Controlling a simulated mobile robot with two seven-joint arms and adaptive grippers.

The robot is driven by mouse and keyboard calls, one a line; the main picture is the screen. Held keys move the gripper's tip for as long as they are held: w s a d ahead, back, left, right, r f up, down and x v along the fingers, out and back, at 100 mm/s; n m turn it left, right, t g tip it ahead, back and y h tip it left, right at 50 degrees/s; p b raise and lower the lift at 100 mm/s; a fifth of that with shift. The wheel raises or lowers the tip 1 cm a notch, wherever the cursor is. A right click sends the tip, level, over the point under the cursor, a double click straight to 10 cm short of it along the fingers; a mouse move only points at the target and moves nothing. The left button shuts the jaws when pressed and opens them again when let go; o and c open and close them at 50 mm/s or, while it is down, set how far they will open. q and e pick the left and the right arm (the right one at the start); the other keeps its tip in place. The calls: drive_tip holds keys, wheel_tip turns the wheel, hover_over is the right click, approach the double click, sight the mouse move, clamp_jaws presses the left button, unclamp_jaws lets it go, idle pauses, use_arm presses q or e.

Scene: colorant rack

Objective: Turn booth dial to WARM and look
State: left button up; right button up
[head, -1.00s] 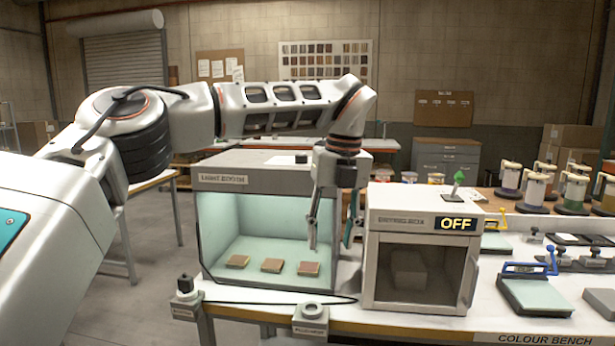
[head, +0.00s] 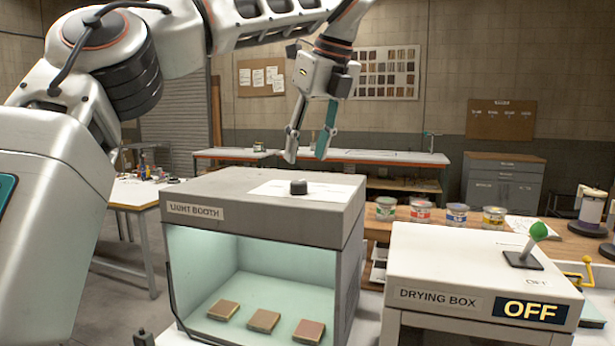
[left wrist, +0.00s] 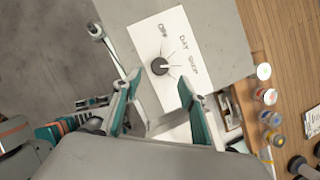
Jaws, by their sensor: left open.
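The light booth (head: 250,225) is a grey box, lit pale green inside, with three small square samples (head: 264,321) on its floor. Its dial (head: 298,187) is a small dark knob on a white card on the booth's top. The left wrist view shows the dial (left wrist: 160,66) with OFF, DAY and SHOP printed around it. No WARM label is readable, and I cannot tell the dial's setting. My left gripper (head: 306,156) is open and empty, pointing down above the booth top, apart from the dial. In the left wrist view its fingers (left wrist: 152,88) straddle the card below the knob. My right gripper is not seen.
A drying box (head: 440,270) with an OFF display (head: 531,311) and a green-tipped lever (head: 538,231) stands right of the booth. Several paint cans (head: 456,214) stand behind it. The air around the dial is clear.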

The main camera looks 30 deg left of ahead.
sight(299, 182)
use_arm(q)
drive_tip(key=b+x, duration=0.1)
drive_tip(key=x, duration=0.4)
drive_tip(key=shift+f, duration=0.4)
drive_tip(key=shift+a+f+b, duration=0.25)
drive_tip(key=shift+f+b, duration=0.1)
drive_tip(key=shift+f, duration=0.15)
drive_tip(key=shift+w+f, duration=0.1)
drive_tip(key=shift+w, duration=0.05)
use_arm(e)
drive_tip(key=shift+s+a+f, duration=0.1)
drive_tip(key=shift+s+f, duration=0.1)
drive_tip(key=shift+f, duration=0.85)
use_arm(q)
drive_tip(key=c, duration=1.1)
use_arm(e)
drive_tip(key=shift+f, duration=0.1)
